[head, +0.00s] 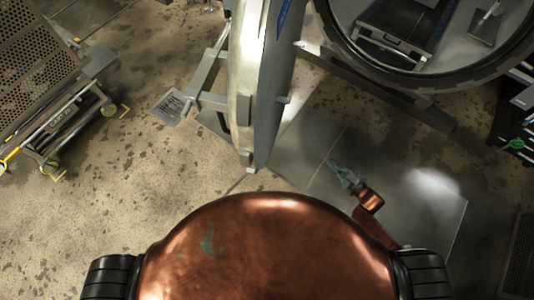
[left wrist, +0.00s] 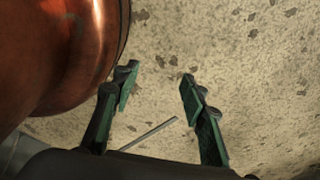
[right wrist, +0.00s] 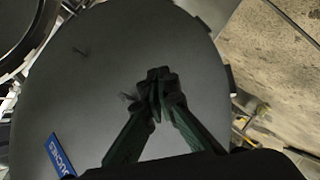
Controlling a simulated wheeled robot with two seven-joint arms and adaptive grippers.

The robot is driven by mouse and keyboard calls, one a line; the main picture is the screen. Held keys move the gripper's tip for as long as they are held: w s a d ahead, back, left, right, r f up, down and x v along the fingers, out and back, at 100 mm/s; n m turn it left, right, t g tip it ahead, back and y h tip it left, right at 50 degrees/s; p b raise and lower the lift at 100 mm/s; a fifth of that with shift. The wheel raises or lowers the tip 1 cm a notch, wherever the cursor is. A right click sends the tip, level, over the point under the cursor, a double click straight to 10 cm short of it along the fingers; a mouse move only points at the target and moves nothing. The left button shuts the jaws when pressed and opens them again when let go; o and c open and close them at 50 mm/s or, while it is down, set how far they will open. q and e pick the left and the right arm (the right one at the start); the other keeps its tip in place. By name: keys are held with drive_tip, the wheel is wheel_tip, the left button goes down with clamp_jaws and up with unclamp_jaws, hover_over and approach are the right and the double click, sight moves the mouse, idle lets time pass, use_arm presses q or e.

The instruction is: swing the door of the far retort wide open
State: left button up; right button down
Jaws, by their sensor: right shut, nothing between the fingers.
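A round grey retort door (head: 275,85) stands edge-on in the head view, swung out to the left of the round retort opening (head: 440,78). Its flat face (right wrist: 90,100) fills most of the right wrist view, with a blue label (right wrist: 60,153) at lower left. My right gripper (head: 342,172) is below and right of the door in the head view. Its fingers (right wrist: 158,78) are together and empty in front of the face; I cannot tell whether they touch it. My left gripper (left wrist: 159,76) is open and empty above the floor, outside the head view.
A perforated cart (head: 45,115) on wheels stands at the left. A floor drain (head: 171,106) lies left of the door. A dark cabinet (head: 515,115) stands at the right edge. Speckled floor (head: 150,165) between cart and door is mostly clear.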

drive_tip(key=w+a+r+n+y+b, duration=0.1)
drive_tip(key=w+a+r+n+y, duration=0.1)
drive_tip(key=a+r+n+y, duration=0.45)
drive_tip(key=n+g+y+b, duration=0.3)
drive_tip(key=n+g+y, duration=0.2)
drive_tip(key=n+g, duration=0.3)
approach(260, 151)
drive_tip(key=shift+n+t+h, duration=0.25)
drive_tip(key=shift+n+t, duration=0.15)
drive_tip(key=shift+n, duration=0.25)
drive_tip(key=a, duration=0.4)
drive_tip(key=a+r, duration=0.1)
drive_tip(key=a, duration=0.1)
drive_tip(key=shift+w+r+p, duration=0.15)
drive_tip(key=shift+w+p, duration=0.15)
drive_tip(key=shift+p, duration=0.1)
drive_tip(key=shift+w+a, duration=0.15)
drive_tip(key=shift+a, duration=0.25)
use_arm(q)
drive_tip(key=f, duration=0.1)
drive_tip(key=s+f, duration=0.1)
drive_tip(key=f, duration=0.1)
drive_tip(key=s+f, duration=0.1)
drive_tip(key=shift+f, duration=0.2)
use_arm(e)
drive_tip(key=shift+a, duration=0.1)
